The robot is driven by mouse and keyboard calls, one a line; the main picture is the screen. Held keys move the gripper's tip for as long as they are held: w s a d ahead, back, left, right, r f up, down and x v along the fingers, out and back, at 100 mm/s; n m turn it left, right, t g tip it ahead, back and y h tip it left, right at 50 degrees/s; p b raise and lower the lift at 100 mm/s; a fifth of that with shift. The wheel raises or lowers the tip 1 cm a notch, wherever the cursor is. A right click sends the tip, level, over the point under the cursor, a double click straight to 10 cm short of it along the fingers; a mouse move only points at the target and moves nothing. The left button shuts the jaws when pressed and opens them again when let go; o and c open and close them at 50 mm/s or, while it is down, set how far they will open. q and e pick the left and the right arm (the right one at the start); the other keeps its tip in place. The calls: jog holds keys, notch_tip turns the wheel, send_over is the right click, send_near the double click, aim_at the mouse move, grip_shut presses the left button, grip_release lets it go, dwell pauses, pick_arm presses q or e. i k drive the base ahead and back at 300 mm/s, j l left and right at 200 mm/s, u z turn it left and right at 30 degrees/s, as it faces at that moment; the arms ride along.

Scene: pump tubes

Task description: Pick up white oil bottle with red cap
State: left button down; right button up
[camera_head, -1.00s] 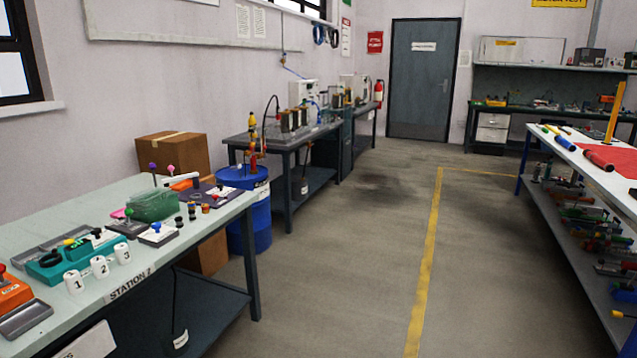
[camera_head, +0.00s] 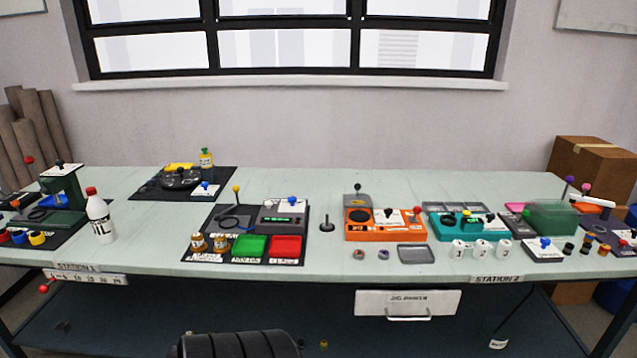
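The white oil bottle with a red cap (camera_head: 100,216) stands upright at the left of the long workbench (camera_head: 330,190), near its front edge. It is just right of a green press-like device (camera_head: 66,194). Neither of my grippers is in view.
Black mats with devices, an orange unit (camera_head: 384,226), a teal unit (camera_head: 466,224) and white numbered cups (camera_head: 458,249) cover the bench. Clear bench lies between the bottle and the mat with green and red trays (camera_head: 250,247). A drawer (camera_head: 407,304) hangs under the front edge.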

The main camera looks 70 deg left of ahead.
aim_at(98, 211)
jog(key=u, duration=3.5)
jog(key=i+j, duration=0.25)
jog(key=i, duration=0.25)
